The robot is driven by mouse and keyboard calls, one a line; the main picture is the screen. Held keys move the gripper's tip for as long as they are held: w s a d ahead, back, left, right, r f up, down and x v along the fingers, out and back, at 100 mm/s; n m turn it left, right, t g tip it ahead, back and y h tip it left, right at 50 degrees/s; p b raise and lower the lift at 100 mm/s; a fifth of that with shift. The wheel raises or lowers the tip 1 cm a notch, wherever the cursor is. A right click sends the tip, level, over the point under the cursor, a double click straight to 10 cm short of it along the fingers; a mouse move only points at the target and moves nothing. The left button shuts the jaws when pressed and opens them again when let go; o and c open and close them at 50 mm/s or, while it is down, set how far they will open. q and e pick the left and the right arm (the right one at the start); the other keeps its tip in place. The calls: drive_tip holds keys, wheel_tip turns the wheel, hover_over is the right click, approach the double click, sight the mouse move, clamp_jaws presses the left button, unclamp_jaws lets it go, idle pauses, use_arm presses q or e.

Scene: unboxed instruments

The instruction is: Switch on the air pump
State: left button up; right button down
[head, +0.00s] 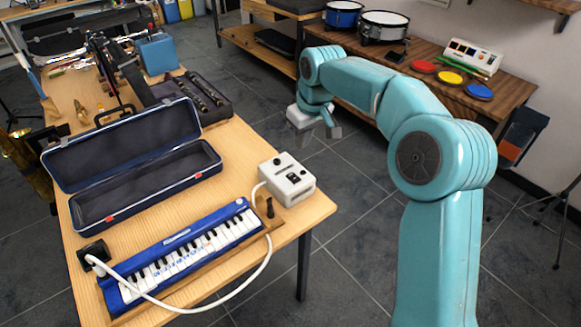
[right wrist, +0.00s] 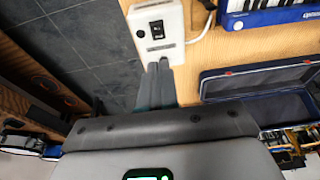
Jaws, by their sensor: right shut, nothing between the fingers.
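The air pump (head: 287,180) is a white box at the right edge of the wooden table. It has a black rocker switch (head: 293,177) on its face, and a white hose joins it to the blue keyboard instrument (head: 180,255). My right gripper (head: 318,127) is shut and empty, beyond the pump in the head view. In the right wrist view its fingertips (right wrist: 158,66) appear just below the pump (right wrist: 145,40), with the switch (right wrist: 157,29) in plain sight. I cannot tell the rocker's position. My left gripper is not in view.
An open blue case (head: 135,165) lies behind the keyboard. A small peg in a wooden holder (head: 269,208) stands beside the pump. A black case with flute parts (head: 205,95) lies farther back. Floor (head: 350,210) is clear to the table's right.

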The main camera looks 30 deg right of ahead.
sight(296, 178)
drive_tip(key=shift+w+d+r, duration=0.15)
drive_tip(key=shift+r, duration=0.15)
drive_tip(key=x, duration=0.4)
drive_tip(key=s+x, duration=0.1)
drive_tip(key=x, duration=0.8)
drive_tip(key=shift+s+f, duration=0.1)
drive_tip(key=shift+s, duration=0.05)
drive_tip(key=shift+f, duration=0.5)
drive_tip(key=shift+b, duration=0.3)
